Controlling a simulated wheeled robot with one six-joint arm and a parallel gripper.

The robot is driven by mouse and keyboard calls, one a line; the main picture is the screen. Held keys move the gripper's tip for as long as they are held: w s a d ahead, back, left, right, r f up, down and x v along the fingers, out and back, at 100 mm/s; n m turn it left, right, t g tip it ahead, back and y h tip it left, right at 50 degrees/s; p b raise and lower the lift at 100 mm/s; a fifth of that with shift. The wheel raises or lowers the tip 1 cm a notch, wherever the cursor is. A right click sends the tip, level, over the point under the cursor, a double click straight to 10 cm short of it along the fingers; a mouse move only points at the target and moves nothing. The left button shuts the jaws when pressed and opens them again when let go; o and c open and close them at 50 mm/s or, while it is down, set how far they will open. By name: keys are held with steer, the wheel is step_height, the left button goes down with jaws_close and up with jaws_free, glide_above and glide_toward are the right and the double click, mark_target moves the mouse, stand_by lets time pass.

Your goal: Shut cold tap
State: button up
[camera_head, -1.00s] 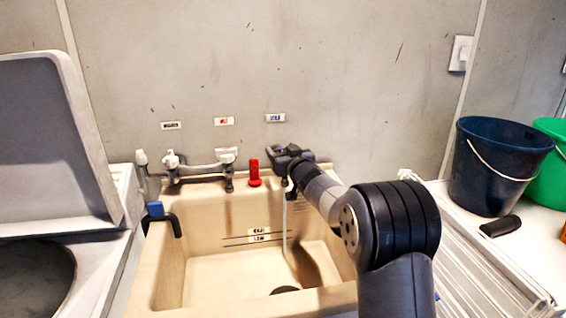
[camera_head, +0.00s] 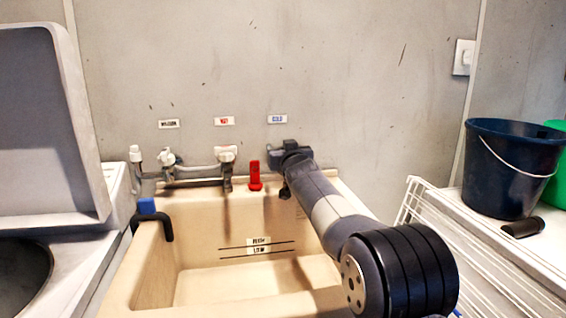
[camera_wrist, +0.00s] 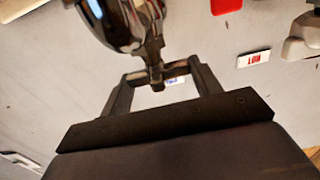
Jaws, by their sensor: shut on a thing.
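The cold tap is on the back wall under the COLD label (camera_head: 277,119). In the head view my gripper (camera_head: 290,153) covers most of it, and only its dark spout (camera_head: 285,191) shows below. In the wrist view the tap's shiny dark metal body (camera_wrist: 122,22) is at the top, with its narrow stem between my fingers. My gripper (camera_wrist: 157,76) is shut on the tap's handle, which is largely hidden. No water stream shows below the spout in the head view.
The beige sink (camera_head: 180,262) lies below the taps. A red fitting (camera_head: 255,176) and the hot tap (camera_head: 226,155) stand left of my gripper. A wire rack (camera_head: 470,250) and a dark blue bucket (camera_head: 507,165) are at the right. A raised lid (camera_head: 50,125) is at the left.

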steer(key=shift+d+f+h+b, duration=0.2)
steer(key=shift+f+h+b, duration=0.15)
steer(key=shift+b, duration=1.65)
steer(key=shift+s+r+m+b, duration=0.1)
steer(key=shift+s+m+b, duration=0.2)
steer(key=shift+b, duration=0.3)
steer(key=o, duration=0.8)
steer(key=shift+o, duration=0.9)
steer(key=shift+a+r, duration=0.1)
steer(key=shift+s, duration=0.15)
steer(key=s+d+b, duration=0.2)
steer(key=s+b, duration=0.1)
steer(key=s, duration=0.7)
steer(key=shift+s, duration=0.2)
